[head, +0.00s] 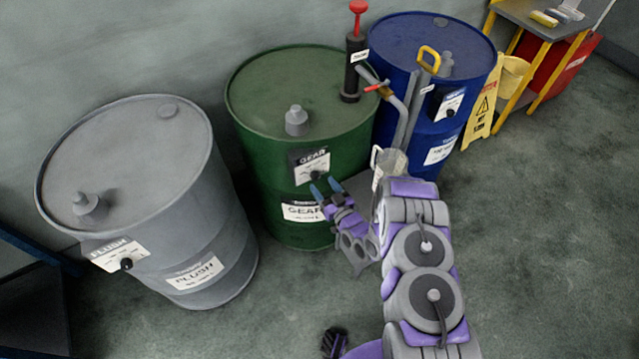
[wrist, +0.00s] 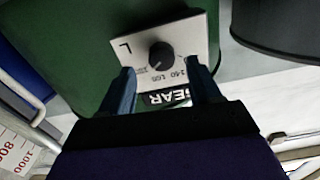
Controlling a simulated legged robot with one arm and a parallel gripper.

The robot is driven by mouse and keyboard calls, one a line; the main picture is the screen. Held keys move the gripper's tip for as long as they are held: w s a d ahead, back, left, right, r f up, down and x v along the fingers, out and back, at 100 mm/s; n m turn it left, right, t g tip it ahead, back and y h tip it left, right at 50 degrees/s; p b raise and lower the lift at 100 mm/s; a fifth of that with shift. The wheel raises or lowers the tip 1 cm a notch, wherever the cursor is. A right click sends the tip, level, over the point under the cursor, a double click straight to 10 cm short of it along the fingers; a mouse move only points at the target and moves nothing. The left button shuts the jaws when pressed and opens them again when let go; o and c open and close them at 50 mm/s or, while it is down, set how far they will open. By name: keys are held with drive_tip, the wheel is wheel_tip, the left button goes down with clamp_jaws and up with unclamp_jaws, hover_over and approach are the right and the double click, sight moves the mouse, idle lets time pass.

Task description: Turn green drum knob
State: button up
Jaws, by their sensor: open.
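The green drum (head: 262,160) labelled GEAR stands between a grey and a blue drum in the head view. Its black knob (head: 316,175) sits on the dial plate on the drum's front side. In the wrist view the round black knob (wrist: 161,55) shows on a pale dial plate (wrist: 128,50) with numbers around it. My gripper (head: 325,187) is open, with its two blue fingers pointing at the plate. In the wrist view my gripper (wrist: 160,82) has one finger on each side below the knob. The knob lies beyond the fingertips, and nothing is between them.
The grey drum (head: 170,210) labelled FLUSH stands left, with its own knob. The blue drum (head: 430,60) stands right. A pump with a red handle (head: 358,15) and a clear measuring jug (head: 392,160) are close to my arm. A yellow sign (head: 483,115) stands farther right.

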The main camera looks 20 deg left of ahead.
sight(317, 179)
drive_tip(key=shift+x, duration=1.15)
drive_tip(key=shift+w+a+f+b, duration=0.15)
drive_tip(key=shift+w+a+b, duration=0.15)
drive_tip(key=shift+a, duration=0.3)
drive_tip(key=shift+d, duration=0.1)
drive_tip(key=shift+d, duration=0.15)
drive_tip(key=shift+c, duration=1.4)
drive_tip(key=shift+s, duration=0.1)
drive_tip(key=c, duration=0.8)
drive_tip(key=shift+o, duration=0.2)
